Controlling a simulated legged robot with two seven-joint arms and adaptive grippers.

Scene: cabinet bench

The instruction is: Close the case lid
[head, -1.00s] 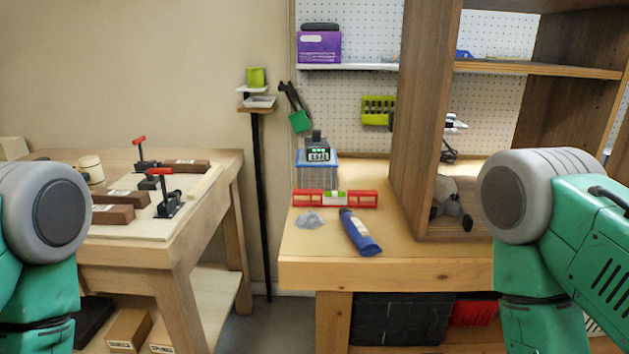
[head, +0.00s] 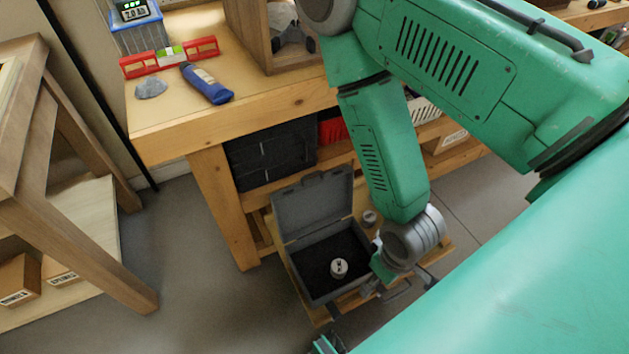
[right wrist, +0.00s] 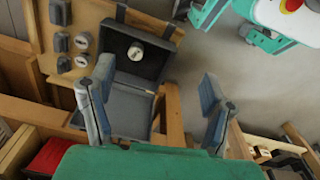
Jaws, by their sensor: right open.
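The grey case stands open low on a wooden platform, with its body (head: 318,292) dark inside and its lid (head: 312,205) raised at the back. A small pale round object (head: 339,267) sits in it. The right wrist view also shows the case body (right wrist: 118,42) and the lid (right wrist: 127,103), partly behind one finger. My right gripper (head: 395,290) is to the right of the case in the head view, partly hidden by its wrist. Its spread fingers (right wrist: 156,75) hold nothing. I cannot tell whether a finger touches the lid.
The workbench (head: 230,125) overhangs behind the lid, with a dark bin (head: 270,158) on its lower level. Small metal pieces (right wrist: 81,42) stand beside the case on the platform (right wrist: 95,15). Another bench (head: 70,240) is at the left. Floor is clear between them.

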